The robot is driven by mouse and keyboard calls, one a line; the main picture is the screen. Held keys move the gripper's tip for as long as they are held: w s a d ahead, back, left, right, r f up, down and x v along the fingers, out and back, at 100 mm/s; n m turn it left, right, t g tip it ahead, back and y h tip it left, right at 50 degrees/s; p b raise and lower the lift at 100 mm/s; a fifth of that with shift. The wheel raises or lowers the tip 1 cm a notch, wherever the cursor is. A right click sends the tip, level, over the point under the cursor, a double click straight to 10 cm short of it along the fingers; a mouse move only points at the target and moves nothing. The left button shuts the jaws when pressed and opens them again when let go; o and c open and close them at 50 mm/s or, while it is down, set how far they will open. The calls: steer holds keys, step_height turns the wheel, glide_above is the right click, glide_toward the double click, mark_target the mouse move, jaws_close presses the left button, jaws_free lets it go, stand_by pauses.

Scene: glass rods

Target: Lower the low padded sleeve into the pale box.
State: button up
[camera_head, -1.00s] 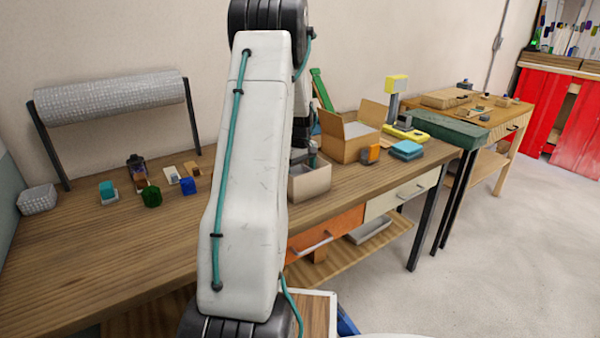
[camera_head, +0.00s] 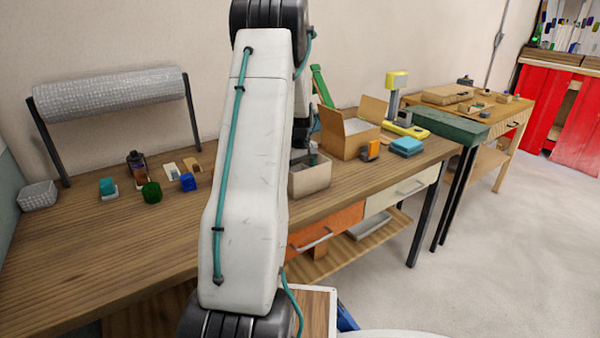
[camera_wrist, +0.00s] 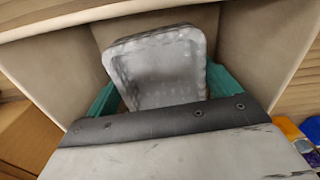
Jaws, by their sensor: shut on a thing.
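The low padded sleeve (camera_wrist: 160,65) is a grey-white, bubble-textured open pouch, seen in the wrist view. My gripper (camera_wrist: 163,88) is shut on it, with a teal finger at each side. The beige inner walls of the pale box (camera_wrist: 248,50) rise around the sleeve, which is inside the box opening. Whether the sleeve touches the box floor cannot be told. In the head view the pale box (camera_head: 312,180) stands open-topped near the bench's front edge. My arm covers its left part, and the sleeve cannot be made out there.
A larger open cardboard box (camera_head: 345,140) stands right behind the pale box. An orange-and-grey item (camera_head: 370,151) and a blue block (camera_head: 406,146) lie to its right. Several small objects and a bubble-wrap roll (camera_head: 110,93) are at left. The front left bench is clear.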

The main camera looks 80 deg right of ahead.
steer(key=o, duration=0.7)
steer(key=shift+r, duration=0.1)
step_height(320, 180, up, 8)
steer(key=shift+f, duration=0.25)
steer(key=shift+r, duration=0.1)
